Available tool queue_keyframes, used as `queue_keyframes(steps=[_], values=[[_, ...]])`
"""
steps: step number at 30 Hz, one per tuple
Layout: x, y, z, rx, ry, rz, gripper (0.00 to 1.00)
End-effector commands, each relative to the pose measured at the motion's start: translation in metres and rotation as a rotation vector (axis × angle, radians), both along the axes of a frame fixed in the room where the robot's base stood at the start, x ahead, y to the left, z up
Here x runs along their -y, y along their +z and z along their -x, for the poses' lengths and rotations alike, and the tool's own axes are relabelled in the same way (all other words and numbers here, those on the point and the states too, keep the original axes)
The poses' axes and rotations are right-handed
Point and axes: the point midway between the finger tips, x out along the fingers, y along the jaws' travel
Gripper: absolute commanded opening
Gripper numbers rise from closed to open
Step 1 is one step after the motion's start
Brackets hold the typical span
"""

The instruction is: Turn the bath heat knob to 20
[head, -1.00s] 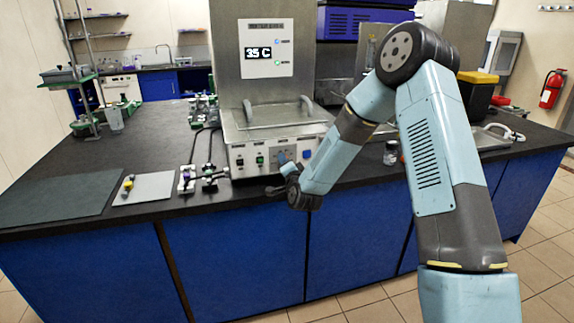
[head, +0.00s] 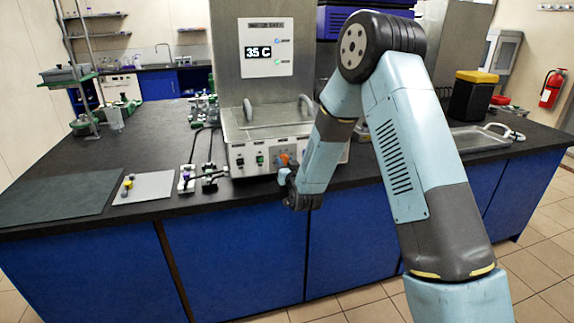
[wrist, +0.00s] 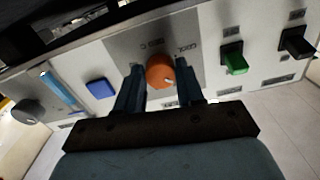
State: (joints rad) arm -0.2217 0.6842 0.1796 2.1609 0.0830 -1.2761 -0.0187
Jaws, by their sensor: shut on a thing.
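The steel water bath (head: 262,124) stands on the dark bench, with a raised panel whose display (head: 258,53) reads 35 C. An orange round knob (wrist: 160,70) with a small white mark is on its front panel. Lettering beside the knob is upside down and too blurred to read. My gripper (wrist: 161,84) is shut on the orange knob, with one dark finger on each side. In the head view my gripper (head: 285,174) is at the bath's front, and my wrist and forearm hide part of the panel.
In the wrist view a green switch (wrist: 234,65) and a black switch (wrist: 293,43) are to the right of the knob. A blue square button (wrist: 99,88) and a grey knob (wrist: 27,112) are to the left. Small fittings (head: 201,179) lie on the bench left of the bath.

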Motion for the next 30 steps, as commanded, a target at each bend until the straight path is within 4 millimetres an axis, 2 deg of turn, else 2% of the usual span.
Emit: queue_keyframes(steps=[1,13,30], values=[[0.0004,-0.0045,0.0018,0.000,0.000,0.039,0.07],[0.0016,-0.0039,0.0011,0.064,0.000,0.255,0.07],[0.0028,-0.0033,0.0003,0.080,-0.001,0.307,0.07]])
